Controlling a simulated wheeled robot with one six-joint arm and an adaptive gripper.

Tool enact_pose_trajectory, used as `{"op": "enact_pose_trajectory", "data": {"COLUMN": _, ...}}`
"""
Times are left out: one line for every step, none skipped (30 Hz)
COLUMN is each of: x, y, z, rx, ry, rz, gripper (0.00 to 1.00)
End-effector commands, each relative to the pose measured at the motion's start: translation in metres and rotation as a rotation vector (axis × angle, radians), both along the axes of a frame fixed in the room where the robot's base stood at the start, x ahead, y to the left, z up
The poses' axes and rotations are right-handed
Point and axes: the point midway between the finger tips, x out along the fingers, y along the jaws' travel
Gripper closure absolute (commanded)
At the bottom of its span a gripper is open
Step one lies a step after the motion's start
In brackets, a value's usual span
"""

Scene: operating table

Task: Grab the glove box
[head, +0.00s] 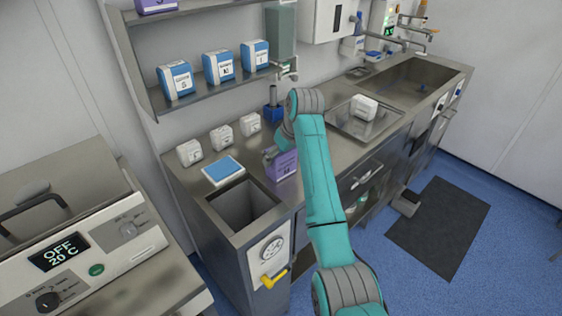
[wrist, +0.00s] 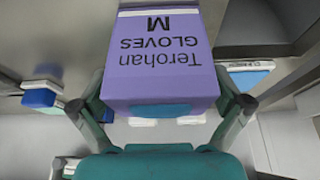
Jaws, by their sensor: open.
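The glove box (head: 284,166) is purple and stands on the steel counter in the head view, partly covered by my arm. In the wrist view the glove box (wrist: 160,65) is large and close, with "Terohan GLOVES M" upside down on its face. My gripper (wrist: 163,108) is open, with one finger at each side of the box's near end. I cannot tell whether the fingers touch it. In the head view my gripper (head: 270,154) is at the box's upper left, mostly hidden behind my arm.
Several small white boxes (head: 222,138) stand along the counter's back. A blue-topped white item (head: 223,170) lies left of the glove box, behind an open bin recess (head: 243,207). A shelf (head: 215,88) with blue-and-white boxes hangs above. A sink (head: 398,85) is at the right.

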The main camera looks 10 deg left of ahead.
Motion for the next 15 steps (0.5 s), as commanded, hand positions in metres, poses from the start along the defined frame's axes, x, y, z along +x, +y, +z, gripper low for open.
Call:
{"op": "enact_pose_trajectory", "data": {"x": 0.0000, "y": 0.0000, "z": 0.0002, "rx": 0.000, "ry": 0.000, "rz": 0.000, "gripper": 0.00}}
{"op": "enact_pose_trajectory", "data": {"x": 0.0000, "y": 0.0000, "z": 0.0002, "rx": 0.000, "ry": 0.000, "rz": 0.000, "gripper": 0.03}}
{"op": "enact_pose_trajectory", "data": {"x": 0.0000, "y": 0.0000, "z": 0.0002, "rx": 0.000, "ry": 0.000, "rz": 0.000, "gripper": 0.12}}
{"op": "enact_pose_trajectory", "data": {"x": -0.0001, "y": 0.0000, "z": 0.0003, "rx": 0.000, "ry": 0.000, "rz": 0.000, "gripper": 0.20}}
{"op": "enact_pose_trajectory", "data": {"x": 0.0000, "y": 0.0000, "z": 0.0003, "rx": 0.000, "ry": 0.000, "rz": 0.000, "gripper": 0.28}}
{"op": "enact_pose_trajectory", "data": {"x": 0.0000, "y": 0.0000, "z": 0.0003, "rx": 0.000, "ry": 0.000, "rz": 0.000, "gripper": 0.38}}
{"op": "enact_pose_trajectory", "data": {"x": 0.0000, "y": 0.0000, "z": 0.0003, "rx": 0.000, "ry": 0.000, "rz": 0.000, "gripper": 0.45}}
{"op": "enact_pose_trajectory", "data": {"x": 0.0000, "y": 0.0000, "z": 0.0003, "rx": 0.000, "ry": 0.000, "rz": 0.000, "gripper": 0.52}}
{"op": "enact_pose_trajectory", "data": {"x": 0.0000, "y": 0.0000, "z": 0.0007, "rx": 0.001, "ry": -0.001, "rz": 0.000, "gripper": 0.52}}
{"op": "enact_pose_trajectory", "data": {"x": 0.0000, "y": 0.0000, "z": 0.0007, "rx": 0.001, "ry": -0.001, "rz": 0.000, "gripper": 0.52}}
{"op": "enact_pose_trajectory", "data": {"x": 0.0000, "y": 0.0000, "z": 0.0007, "rx": 0.001, "ry": -0.001, "rz": 0.000, "gripper": 0.52}}
{"op": "enact_pose_trajectory", "data": {"x": 0.0000, "y": 0.0000, "z": 0.0007, "rx": 0.001, "ry": -0.001, "rz": 0.000, "gripper": 0.52}}
{"op": "enact_pose_trajectory", "data": {"x": 0.0000, "y": 0.0000, "z": 0.0007, "rx": 0.001, "ry": -0.001, "rz": 0.000, "gripper": 0.52}}
{"op": "enact_pose_trajectory", "data": {"x": 0.0000, "y": 0.0000, "z": 0.0008, "rx": 0.001, "ry": -0.001, "rz": 0.000, "gripper": 0.52}}
{"op": "enact_pose_trajectory", "data": {"x": 0.0001, "y": 0.0001, "z": 0.0013, "rx": 0.001, "ry": -0.001, "rz": 0.000, "gripper": 0.52}}
